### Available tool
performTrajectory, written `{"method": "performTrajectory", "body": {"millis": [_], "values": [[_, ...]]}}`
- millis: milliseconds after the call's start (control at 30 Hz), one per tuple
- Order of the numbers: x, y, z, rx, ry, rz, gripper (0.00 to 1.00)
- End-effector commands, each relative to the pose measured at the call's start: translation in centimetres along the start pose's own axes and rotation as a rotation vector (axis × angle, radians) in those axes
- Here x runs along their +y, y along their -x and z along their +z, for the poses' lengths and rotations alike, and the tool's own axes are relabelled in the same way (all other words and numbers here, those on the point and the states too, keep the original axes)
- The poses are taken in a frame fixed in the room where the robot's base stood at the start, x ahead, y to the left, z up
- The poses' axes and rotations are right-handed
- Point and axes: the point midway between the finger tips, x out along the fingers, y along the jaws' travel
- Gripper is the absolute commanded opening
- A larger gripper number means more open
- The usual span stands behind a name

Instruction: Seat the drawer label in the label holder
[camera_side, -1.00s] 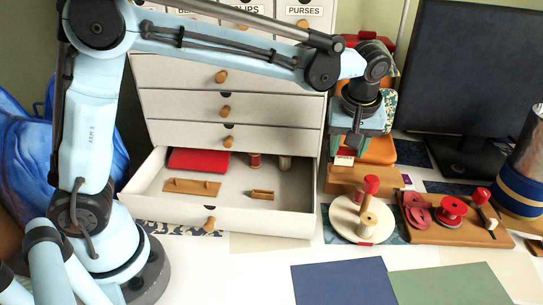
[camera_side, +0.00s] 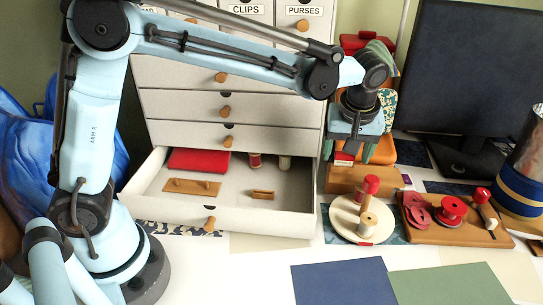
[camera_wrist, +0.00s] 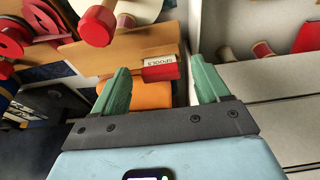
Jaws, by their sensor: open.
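The drawer label is a small red block with a white strip reading SPOOLS (camera_wrist: 160,68). In the wrist view it lies between and just beyond my fingertips, against a wooden block. In the side view the label (camera_side: 343,159) shows low between my fingers, at the top of the wooden block (camera_side: 350,180). My gripper (camera_side: 349,157) points down over it with its green fingers wide apart. In the wrist view, gaps show between the label and both fingers of my gripper (camera_wrist: 161,75). I cannot tell for sure which part is the label holder.
An open drawer (camera_side: 280,222) left of my gripper holds a red item, spools and two wooden pieces (camera_side: 192,187). A round spool stand (camera_side: 345,222) and a wooden board with red spools (camera_side: 455,236) stand in front and right. A monitor (camera_side: 470,70) stands behind right.

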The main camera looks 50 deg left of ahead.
Motion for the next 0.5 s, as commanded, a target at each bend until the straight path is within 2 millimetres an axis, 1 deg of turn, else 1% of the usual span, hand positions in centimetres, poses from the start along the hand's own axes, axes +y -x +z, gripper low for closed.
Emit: {"method": "performTrajectory", "body": {"millis": [167, 267, 500], "values": [[0.0, 1.0, 0.0, 0.0, 0.0, 0.0, 0.75], [0.0, 2.5, 0.0, 0.0, 0.0, 0.0, 0.75], [0.0, 7.1, 0.0, 0.0, -0.001, 0.0, 0.75]]}}
